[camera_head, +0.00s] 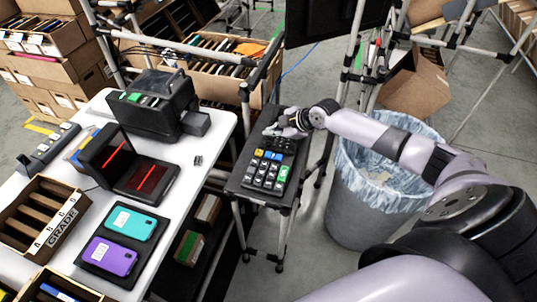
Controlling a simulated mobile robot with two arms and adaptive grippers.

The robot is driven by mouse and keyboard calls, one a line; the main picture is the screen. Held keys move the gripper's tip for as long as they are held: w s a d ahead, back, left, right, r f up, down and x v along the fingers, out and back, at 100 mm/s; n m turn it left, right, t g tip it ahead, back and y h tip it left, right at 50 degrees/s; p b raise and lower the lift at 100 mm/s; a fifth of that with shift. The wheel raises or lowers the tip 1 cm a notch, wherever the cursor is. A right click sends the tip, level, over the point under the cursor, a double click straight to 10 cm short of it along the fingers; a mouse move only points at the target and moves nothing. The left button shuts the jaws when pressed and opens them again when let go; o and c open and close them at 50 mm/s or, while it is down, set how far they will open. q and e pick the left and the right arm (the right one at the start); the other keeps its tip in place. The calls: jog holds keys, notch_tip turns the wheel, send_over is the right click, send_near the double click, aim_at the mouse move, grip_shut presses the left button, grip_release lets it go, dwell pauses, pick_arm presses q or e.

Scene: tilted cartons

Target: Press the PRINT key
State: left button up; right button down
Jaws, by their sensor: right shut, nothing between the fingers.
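A dark keypad (268,170) lies on a small black stand beside the white table. It has rows of pale keys, a few blue and yellow keys along its far edge, and a tall green key (283,174) at its right side. The key labels are too small to read, so I cannot tell which one is PRINT. My right gripper (272,131) is shut and empty over the far part of the stand, just beyond the keypad. I cannot tell its height above the stand. My left gripper is not in view.
The white table (215,142) at left holds a black printer-like machine (152,103), a scanner with red lines (150,180), a teal phone (131,223), a purple phone (110,255) and a GRADE box (65,224). A lined bin (365,205) stands right of the stand, below my right arm.

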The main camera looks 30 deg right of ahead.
aim_at(273, 157)
notch_tip(273, 157, down, 8)
jog(key=b, duration=0.6)
jog(key=shift+f, duration=0.25)
jog(key=shift+f+b, duration=0.2)
jog(key=shift+b, duration=0.15)
jog(key=shift+f, duration=0.1)
dwell(0.9)
jog(key=shift+f+b, duration=0.3)
jog(key=shift+b, duration=0.2)
